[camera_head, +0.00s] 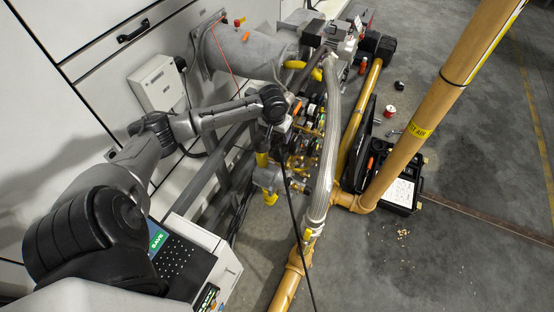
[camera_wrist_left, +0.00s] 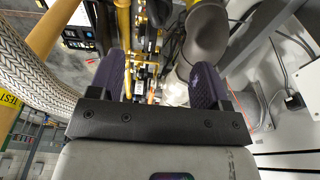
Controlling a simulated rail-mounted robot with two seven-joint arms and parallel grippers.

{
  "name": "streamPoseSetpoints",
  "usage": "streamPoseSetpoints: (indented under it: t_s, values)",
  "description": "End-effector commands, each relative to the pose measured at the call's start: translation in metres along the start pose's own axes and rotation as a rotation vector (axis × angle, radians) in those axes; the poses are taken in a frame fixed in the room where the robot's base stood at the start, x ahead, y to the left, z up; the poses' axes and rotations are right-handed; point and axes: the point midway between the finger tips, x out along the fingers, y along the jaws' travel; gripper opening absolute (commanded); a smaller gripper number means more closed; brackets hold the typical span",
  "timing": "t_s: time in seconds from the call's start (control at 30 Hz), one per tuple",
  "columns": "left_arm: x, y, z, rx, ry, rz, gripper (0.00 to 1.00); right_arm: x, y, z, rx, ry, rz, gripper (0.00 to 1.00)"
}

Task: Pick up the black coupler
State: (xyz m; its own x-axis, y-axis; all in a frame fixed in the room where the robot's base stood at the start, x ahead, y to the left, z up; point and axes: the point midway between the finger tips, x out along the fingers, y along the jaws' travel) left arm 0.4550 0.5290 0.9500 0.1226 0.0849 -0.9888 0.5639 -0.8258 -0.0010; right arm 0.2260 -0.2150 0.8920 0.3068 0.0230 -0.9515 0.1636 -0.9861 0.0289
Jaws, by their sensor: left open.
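I cannot identify the black coupler for certain. A small black piece (camera_head: 400,85) lies on the floor at the upper right in the head view, too small to tell what it is. My left gripper (camera_head: 278,128) hangs from the dark wrist over the valve assembly, left of the braided hose; its fingers are hard to make out there. In the left wrist view, my left gripper (camera_wrist_left: 160,75) has its two dark purple finger pads wide apart, with nothing held between them. Brass and yellow fittings show beyond the gap. My right gripper is not in view.
A braided hose (camera_head: 330,130) and yellow pipe (camera_head: 400,165) stand right of my left gripper. A grey cylinder (camera_head: 245,50) is behind. An open black case (camera_head: 403,190) and a red-and-white spool (camera_head: 389,111) lie on the floor. Open floor is at right.

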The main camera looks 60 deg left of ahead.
Motion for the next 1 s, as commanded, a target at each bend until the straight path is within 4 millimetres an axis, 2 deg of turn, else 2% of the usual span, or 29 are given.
streamPoseSetpoints:
  t_s: [0.2, 0.4, 0.83, 1.0]
  values:
    - [0.038, -0.002, -0.002, -0.012, -0.001, 0.000, 0.71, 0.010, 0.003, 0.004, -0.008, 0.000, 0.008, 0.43]
    - [0.067, -0.002, -0.002, -0.010, 0.000, -0.001, 0.71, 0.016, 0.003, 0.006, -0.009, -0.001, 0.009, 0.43]
    - [0.088, -0.001, -0.001, -0.009, 0.000, -0.001, 0.71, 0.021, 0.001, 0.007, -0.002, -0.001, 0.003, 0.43]
    - [0.109, 0.002, 0.002, -0.008, -0.001, -0.001, 0.71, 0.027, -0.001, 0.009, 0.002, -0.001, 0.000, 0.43]
